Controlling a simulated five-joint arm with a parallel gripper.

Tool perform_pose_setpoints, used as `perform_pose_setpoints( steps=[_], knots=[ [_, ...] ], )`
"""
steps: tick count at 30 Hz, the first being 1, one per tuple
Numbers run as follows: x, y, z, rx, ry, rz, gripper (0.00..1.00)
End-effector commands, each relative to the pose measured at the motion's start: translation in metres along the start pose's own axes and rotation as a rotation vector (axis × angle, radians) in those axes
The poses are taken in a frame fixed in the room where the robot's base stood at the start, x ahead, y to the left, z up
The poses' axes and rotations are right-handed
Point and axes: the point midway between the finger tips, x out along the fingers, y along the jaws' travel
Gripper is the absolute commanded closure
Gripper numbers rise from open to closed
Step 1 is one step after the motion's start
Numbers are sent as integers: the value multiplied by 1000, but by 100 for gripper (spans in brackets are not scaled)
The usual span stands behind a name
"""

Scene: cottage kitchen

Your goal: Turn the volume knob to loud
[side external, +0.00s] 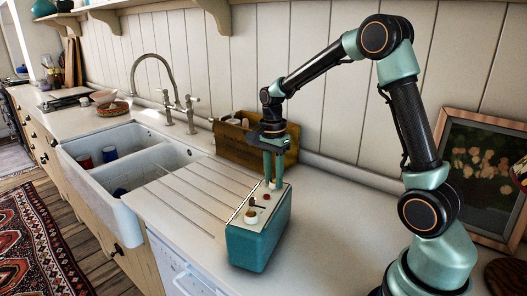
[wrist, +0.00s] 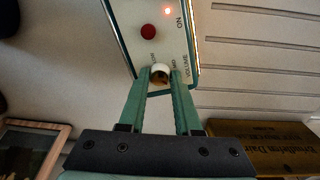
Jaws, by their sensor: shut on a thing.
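The teal box (side external: 258,245) stands on the worktop, with a cream panel on top. The white volume knob (wrist: 161,69) is at the near end of that panel in the wrist view, beside the printed word VOLUME. My gripper (wrist: 160,76) points down at it and is shut on it, one teal finger on each side. In the side view my gripper (side external: 272,178) stands upright over the far end of the box and mostly hides the knob. The knob's pointer and the small words around it are too unclear to read its setting.
A wooden crate (side external: 230,150) stands behind. The sink (side external: 125,160) is left; a framed picture (side external: 480,170) leans at right.

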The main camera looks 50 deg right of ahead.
Motion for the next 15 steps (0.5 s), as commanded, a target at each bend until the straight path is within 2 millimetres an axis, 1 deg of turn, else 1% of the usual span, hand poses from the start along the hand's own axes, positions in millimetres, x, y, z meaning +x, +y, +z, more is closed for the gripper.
perform_pose_setpoints(
  steps=[6,15],
  knots=[
    [1,1,-1,42,-1,3,100],
    [1,1,-2,48,-1,3,100]
  ],
)
